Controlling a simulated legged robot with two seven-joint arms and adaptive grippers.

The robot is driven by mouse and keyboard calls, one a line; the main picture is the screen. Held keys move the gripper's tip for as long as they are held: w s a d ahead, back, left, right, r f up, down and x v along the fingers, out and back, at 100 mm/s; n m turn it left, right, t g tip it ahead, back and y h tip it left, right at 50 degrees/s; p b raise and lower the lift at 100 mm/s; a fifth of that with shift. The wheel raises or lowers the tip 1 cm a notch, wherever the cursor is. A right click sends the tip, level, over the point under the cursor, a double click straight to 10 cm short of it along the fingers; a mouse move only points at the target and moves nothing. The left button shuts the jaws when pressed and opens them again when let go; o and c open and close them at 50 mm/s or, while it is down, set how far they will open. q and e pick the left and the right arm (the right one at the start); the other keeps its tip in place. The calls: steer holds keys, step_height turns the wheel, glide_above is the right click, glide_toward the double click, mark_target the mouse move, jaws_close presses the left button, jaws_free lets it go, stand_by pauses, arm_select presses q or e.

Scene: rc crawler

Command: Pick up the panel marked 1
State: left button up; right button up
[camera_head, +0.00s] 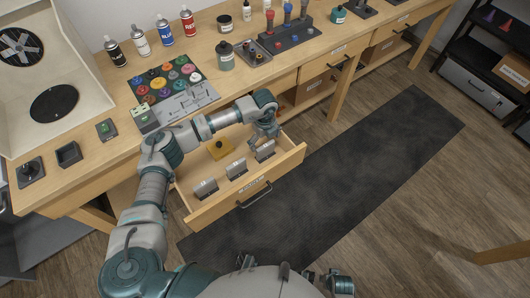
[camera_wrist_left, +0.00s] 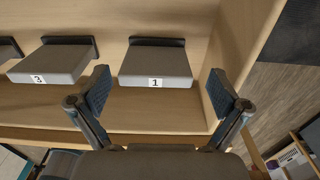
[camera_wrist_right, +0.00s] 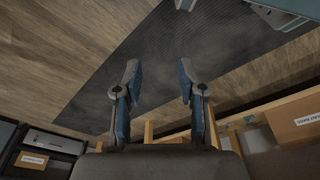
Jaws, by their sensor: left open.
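The panel marked 1 (camera_wrist_left: 155,64) is a grey block with a dark back edge and a white label, standing in the open drawer (camera_head: 224,204). In the head view it is the rightmost of the grey panels (camera_head: 265,150). My left gripper (camera_wrist_left: 163,92) is open above the drawer, with one finger on each side of the panel in the wrist view and not touching it. The panel marked 3 (camera_wrist_left: 48,65) stands to its left. In the head view the left gripper (camera_head: 266,134) hangs just over the panel. My right gripper (camera_wrist_right: 158,70) is open and empty over the floor mat.
A yellow piece (camera_head: 221,149) lies at the back of the drawer. The drawer's front wall (camera_head: 245,190) and right wall are close to the panel. The workbench (camera_head: 95,140) holds paint bottles, a round-pot palette and other tools. A dark mat (camera_head: 350,170) covers clear floor.

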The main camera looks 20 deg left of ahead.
mark_target(266, 156)
arm_select(q)
steer(key=shift+s+d+f, duration=0.15)
steer(key=shift+s+f, duration=0.05)
steer(key=shift+f, duration=0.25)
steer(key=f, duration=0.4)
steer(key=shift+s+d+f, duration=0.3)
steer(key=shift+s+d, duration=0.05)
steer(key=c, duration=1)
arm_select(e)
steer(key=shift+w+d+r, duration=0.1)
steer(key=shift+w+r, duration=0.05)
steer(key=shift+r, duration=0.55)
